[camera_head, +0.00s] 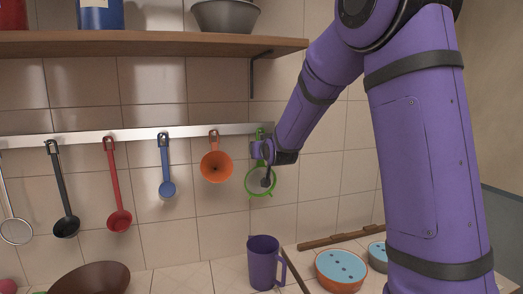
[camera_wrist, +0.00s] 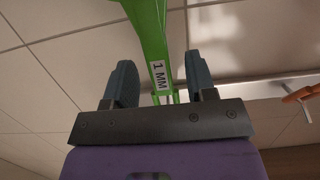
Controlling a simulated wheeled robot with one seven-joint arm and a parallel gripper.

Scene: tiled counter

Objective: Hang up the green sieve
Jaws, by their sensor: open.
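The green sieve (camera_head: 261,194) is upright against the tiled wall at the right end of the metal rail (camera_head: 90,137), its ring low and its handle top at rail height. My gripper partly covers it, so I cannot tell whether its top is on a hook. In the wrist view the green handle (camera_wrist: 148,30), with a "1 MM" label, runs between the two fingers. My gripper (camera_wrist: 161,68) is open, with visible gaps on both sides of the handle. In the head view my gripper (camera_head: 264,151) is at the handle, just below the rail.
An orange funnel (camera_head: 216,167), a blue ladle (camera_head: 166,165), a red ladle (camera_head: 119,219) and a black ladle (camera_head: 67,226) hang left of the sieve. A wooden shelf (camera_head: 150,43) is above. A purple jug (camera_head: 263,262) and bowls (camera_head: 341,268) stand below.

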